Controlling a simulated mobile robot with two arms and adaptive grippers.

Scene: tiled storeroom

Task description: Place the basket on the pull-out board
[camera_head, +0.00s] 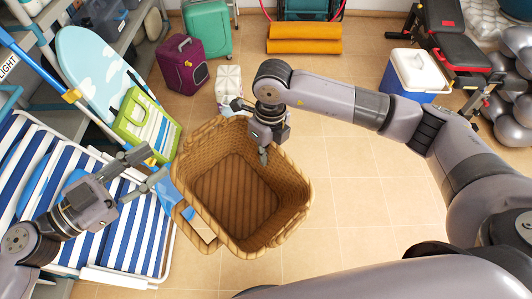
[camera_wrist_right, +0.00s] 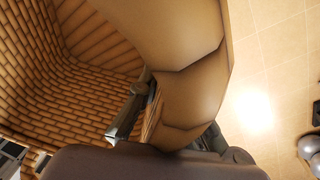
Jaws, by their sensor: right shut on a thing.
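The brown woven basket (camera_head: 238,192) is upright, open and empty in the middle of the head view. My right gripper (camera_head: 264,150) is shut on its far rim. In the right wrist view the basket's weave (camera_wrist_right: 55,80) fills the left side, and the thick rim runs between the fingers (camera_wrist_right: 135,115). My left gripper (camera_head: 146,172) is open and empty, left of the basket and apart from it, above a striped lounger. I cannot make out a pull-out board in either view.
A blue-and-white striped lounger (camera_head: 130,235) lies at left, below shelving (camera_head: 140,25). A cooler (camera_head: 413,75) stands back right. Tiled floor (camera_head: 345,195) is clear to the right.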

